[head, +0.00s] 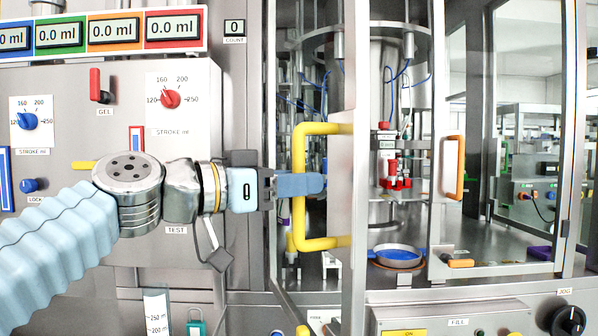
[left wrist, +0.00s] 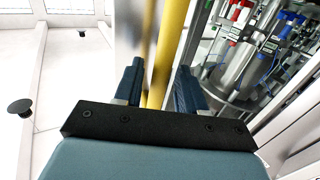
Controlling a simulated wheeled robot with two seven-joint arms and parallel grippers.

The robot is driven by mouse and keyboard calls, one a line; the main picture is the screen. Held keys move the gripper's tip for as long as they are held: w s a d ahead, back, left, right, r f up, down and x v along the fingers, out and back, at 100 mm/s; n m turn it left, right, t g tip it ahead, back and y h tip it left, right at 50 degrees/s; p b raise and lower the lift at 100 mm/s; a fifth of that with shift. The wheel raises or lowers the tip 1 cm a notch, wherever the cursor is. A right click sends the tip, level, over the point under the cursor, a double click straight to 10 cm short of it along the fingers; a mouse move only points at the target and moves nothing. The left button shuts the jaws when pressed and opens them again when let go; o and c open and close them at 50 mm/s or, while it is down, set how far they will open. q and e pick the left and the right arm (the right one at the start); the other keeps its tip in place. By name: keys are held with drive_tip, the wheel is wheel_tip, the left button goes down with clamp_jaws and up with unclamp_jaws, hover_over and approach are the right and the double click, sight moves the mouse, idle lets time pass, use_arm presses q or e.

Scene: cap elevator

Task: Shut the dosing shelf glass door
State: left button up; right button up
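The glass door with the yellow handle (head: 322,128) stands swung out toward me. Its metal frame (head: 341,200) shows nearly edge-on in the head view. My left gripper (head: 308,185) reaches in from the left, and its near blue finger crosses in front of the handle's upright bar. In the left wrist view, the yellow bar (left wrist: 168,50) runs between the two fingers of my left gripper (left wrist: 158,88). The fingers are apart, with a gap visible beside the bar, so they stand around it without a visible grip. My right gripper is not in view.
Behind the door is a machine bay with a blue-filled dish (head: 398,256). Another glass panel with an orange handle (head: 453,167) is at right. The control panel with red and blue knobs (head: 170,98) lies left. A black knob (head: 567,321) is at lower right.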

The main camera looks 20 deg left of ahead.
use_arm(q)
drive_tip(key=shift+w+d, duration=0.25)
drive_tip(key=shift+d, duration=0.05)
clamp_jaws()
idle(0.3)
